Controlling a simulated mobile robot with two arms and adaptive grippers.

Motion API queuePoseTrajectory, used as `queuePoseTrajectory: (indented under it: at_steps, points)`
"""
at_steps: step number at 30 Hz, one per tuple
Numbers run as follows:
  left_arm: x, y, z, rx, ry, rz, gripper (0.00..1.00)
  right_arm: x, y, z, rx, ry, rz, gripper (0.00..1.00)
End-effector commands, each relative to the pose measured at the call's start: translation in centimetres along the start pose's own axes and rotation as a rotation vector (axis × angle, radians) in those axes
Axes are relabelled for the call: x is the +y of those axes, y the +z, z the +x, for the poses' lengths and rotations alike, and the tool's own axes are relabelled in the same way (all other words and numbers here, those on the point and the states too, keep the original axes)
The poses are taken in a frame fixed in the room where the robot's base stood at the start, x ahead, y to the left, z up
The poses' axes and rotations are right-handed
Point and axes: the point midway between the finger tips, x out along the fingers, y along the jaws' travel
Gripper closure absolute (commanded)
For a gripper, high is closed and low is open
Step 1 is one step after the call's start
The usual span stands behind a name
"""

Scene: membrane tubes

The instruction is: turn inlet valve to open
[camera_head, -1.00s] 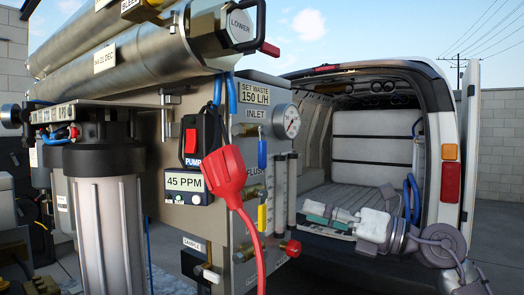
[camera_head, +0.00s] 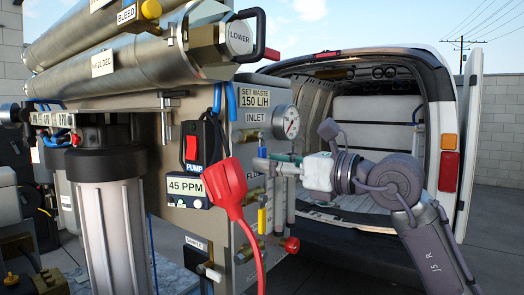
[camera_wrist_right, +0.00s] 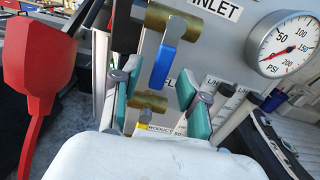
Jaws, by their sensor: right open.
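The inlet valve has a blue lever handle (camera_wrist_right: 162,67) hanging down from a brass body (camera_wrist_right: 172,22), just under the INLET label (camera_wrist_right: 216,8). My right gripper (camera_wrist_right: 160,98) is open, with its teal-padded fingers on either side of the handle's lower end. A gap shows between the handle and each finger. In the head view my right gripper (camera_head: 277,161) reaches in from the right to the panel front and hides most of the handle. My left gripper is not in view.
A red plug (camera_head: 226,180) with its cable hangs left of the right gripper, close by. A pressure gauge (camera_head: 286,122) sits right of the valve. Flow tubes stand behind the fingers, and a yellow-handled valve (camera_head: 262,217) is below. The open van (camera_head: 380,130) is behind.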

Motion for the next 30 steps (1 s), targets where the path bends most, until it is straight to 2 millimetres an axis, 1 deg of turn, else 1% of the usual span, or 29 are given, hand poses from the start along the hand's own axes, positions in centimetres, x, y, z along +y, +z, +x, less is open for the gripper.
queuePoseTrajectory:
  at_steps: [1, 6, 10, 16, 17, 24, 25, 30]
  points:
    - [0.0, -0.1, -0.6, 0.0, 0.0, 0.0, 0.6, 0.0, 0.3, 0.8, 0.0, 0.002, 0.003, 0.56]
    - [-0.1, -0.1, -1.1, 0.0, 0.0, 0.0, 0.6, 0.0, 0.1, 2.3, 0.0, 0.0, 0.001, 0.56]
    - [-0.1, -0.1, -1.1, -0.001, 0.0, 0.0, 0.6, 0.0, 0.0, 2.7, -0.001, 0.0, 0.0, 0.56]
    - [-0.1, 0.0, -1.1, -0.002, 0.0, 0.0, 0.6, 0.0, 0.0, 2.7, -0.001, 0.0, 0.0, 0.56]
    - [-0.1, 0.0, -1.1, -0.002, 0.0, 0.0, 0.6, 0.0, 0.0, 2.7, -0.001, 0.0, 0.0, 0.58]
    - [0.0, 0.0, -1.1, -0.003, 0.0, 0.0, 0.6, 0.0, 0.0, 2.7, -0.001, 0.0, 0.001, 0.98]
    - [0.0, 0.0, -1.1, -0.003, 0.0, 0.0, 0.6, 0.0, 0.0, 2.7, -0.001, 0.0, 0.001, 1.0]
    - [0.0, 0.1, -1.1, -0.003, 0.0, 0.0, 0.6, 0.0, 0.0, 2.7, -0.001, 0.0, 0.001, 1.0]
